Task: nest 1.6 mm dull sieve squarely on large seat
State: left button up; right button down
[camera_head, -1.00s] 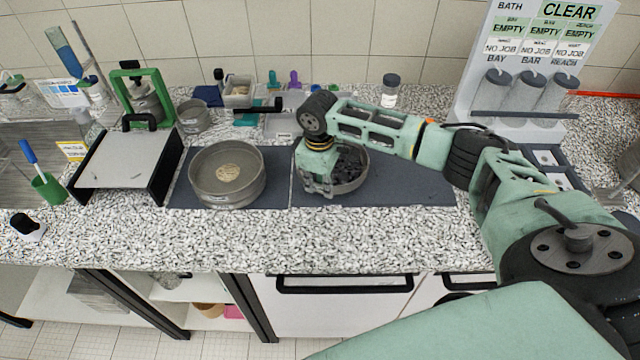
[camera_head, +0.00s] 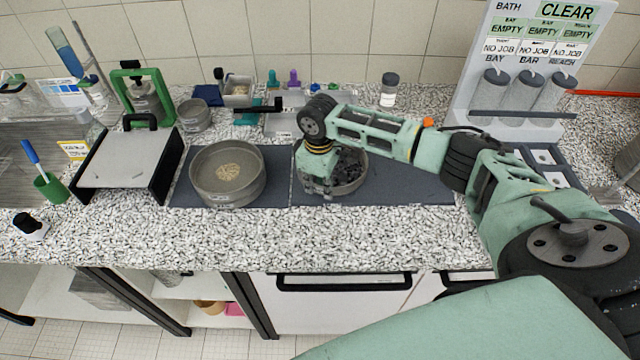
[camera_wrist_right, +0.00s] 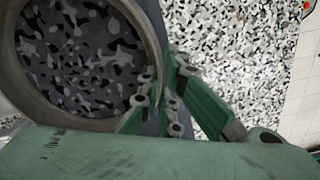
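Two round metal sieves stand on the dark mats; I cannot read their mesh labels. The larger one (camera_head: 209,191), left of centre, has a tan disc in its bottom. The smaller one (camera_head: 357,183) is to its right, with dark blotchy contents or mesh, and is partly hidden by my right gripper (camera_head: 318,190). In the right wrist view, this sieve's rim (camera_wrist_right: 151,35) runs down to my right gripper's fingertips (camera_wrist_right: 162,72), which are close together at the rim; whether they clamp it is unclear. My left gripper is not in view. I cannot single out the large seat.
A grey-topped stand (camera_head: 125,160) and a green-framed device (camera_head: 146,95) are at the left. A smaller metal ring (camera_head: 194,115) stands behind. A capped jar (camera_head: 389,90) and a status board (camera_head: 535,60) are at the back right.

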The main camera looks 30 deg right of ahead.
jog(key=shift+f, duration=0.25)
dwell(0.5)
jog(key=c, duration=1.9)
grip_release()
jog(key=shift+o, duration=0.2)
jog(key=shift+f, duration=0.1)
jog(key=shift+p, duration=0.3)
notch_tip(320, 180, up, 3)
jog(key=shift+f+p, duration=0.2)
jog(key=shift+p, duration=1.05)
jog(key=shift+r+p, duration=0.4)
jog(key=shift+r, duration=1.85)
